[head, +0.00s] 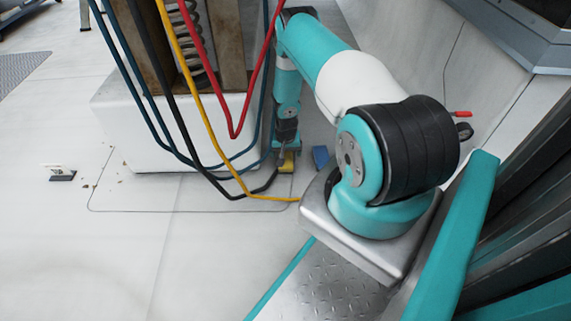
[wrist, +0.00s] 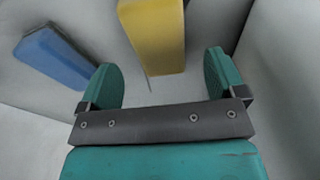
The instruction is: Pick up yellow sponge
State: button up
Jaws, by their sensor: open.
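The yellow sponge (wrist: 154,36) is a block at the top middle of the wrist view, its upper part cut off by the frame edge. My gripper (wrist: 160,72) is open, with one teal finger on each side of the sponge's near end in the picture. A gap shows on both sides, and neither finger appears to touch it. In the head view the sponge (head: 287,162) shows as a small yellow patch on the pale floor, just below my gripper (head: 284,150). My gripper partly hides it there, and its exact height above the sponge is hard to tell.
A blue block (wrist: 57,56) lies left of the sponge in the wrist view, and right of it in the head view (head: 321,156). A white box (head: 165,135) with hanging cables (head: 215,120) stands beside my gripper. A small brush-like object (head: 62,176) lies far left. Floor in front is clear.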

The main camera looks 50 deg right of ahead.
aim_at(286, 158)
notch_tip(286, 158, down, 5)
jog(key=b, duration=0.4)
jog(key=shift+w+d+f, duration=0.1)
jog(key=shift+d, duration=0.05)
jog(key=c, duration=1)
